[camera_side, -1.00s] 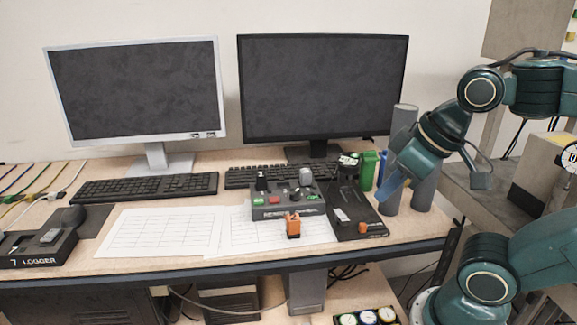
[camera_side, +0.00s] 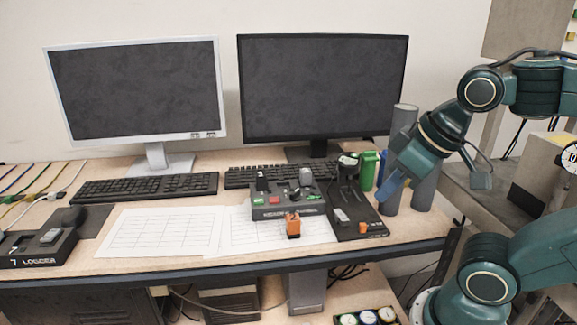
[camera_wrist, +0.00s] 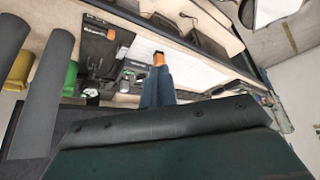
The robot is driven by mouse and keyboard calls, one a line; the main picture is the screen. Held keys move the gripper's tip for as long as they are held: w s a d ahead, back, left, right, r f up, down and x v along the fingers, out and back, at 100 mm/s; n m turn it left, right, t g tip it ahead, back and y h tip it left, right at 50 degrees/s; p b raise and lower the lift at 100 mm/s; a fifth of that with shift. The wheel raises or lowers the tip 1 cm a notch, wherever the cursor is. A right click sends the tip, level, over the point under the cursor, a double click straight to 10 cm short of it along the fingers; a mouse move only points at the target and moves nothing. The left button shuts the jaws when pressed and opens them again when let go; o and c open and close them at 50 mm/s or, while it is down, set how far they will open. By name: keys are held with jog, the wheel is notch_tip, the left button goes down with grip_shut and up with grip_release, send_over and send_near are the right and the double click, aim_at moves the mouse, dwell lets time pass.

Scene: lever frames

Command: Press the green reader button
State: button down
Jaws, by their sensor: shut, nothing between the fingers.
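A dark box (camera_side: 287,212) stands on the desk in front of the right keyboard, with pale lettering too small to read for certain. A green button (camera_side: 258,202) is at the left of its front top, beside a red one (camera_side: 274,200). Another small green part (camera_side: 311,197) is at its right. I cannot tell which green part is the reader's. My gripper (camera_side: 386,193) is shut and empty, right of the box and apart from it, beside grey cylinders. Its blue fingers also show in the wrist view (camera_wrist: 158,80), pointing toward an orange part (camera_wrist: 159,60).
A black tray (camera_side: 350,222) with a dark stand lies between the box and my gripper. A green container (camera_side: 368,170) and grey cylinders (camera_side: 422,192) are close to my gripper. An orange block (camera_side: 293,226) stands before the box. Paper sheets (camera_side: 160,232) lie left.

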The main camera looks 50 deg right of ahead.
jog(key=n+t, duration=0.4)
jog(key=n, duration=0.4)
send_over(262, 202)
notch_tip(262, 202, down, 5)
jog(key=shift+d+r, duration=0.1)
jog(key=shift+r, duration=0.1)
jog(key=shift+f, duration=0.15)
jog(key=shift+f, duration=4.25)
